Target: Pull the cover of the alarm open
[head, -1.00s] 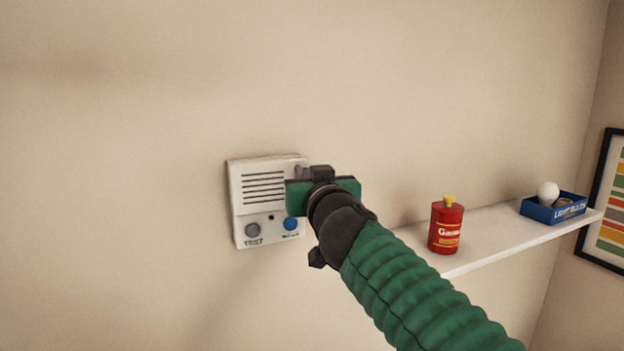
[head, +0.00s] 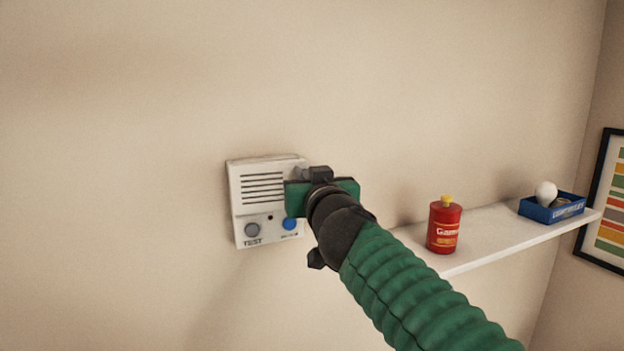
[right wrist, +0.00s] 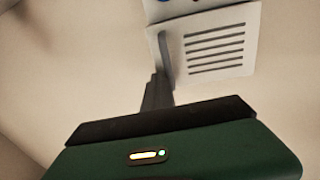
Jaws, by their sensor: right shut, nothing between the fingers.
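The white alarm (head: 262,190) is fixed to the wall, left of centre in the head view. It has a slotted cover panel, a grey button (head: 252,230) above the word TEST and a blue button (head: 290,224). My right gripper (head: 301,172) is at the alarm's upper right edge, and its green body hides part of that side. In the right wrist view, my right gripper's fingers (right wrist: 162,70) are shut with nothing between them, over the edge of the slotted cover (right wrist: 215,48). I cannot tell whether they touch it. My left gripper is not in view.
A framed picture (head: 608,205) hangs at the far right. The wall left of and above the alarm is clear.

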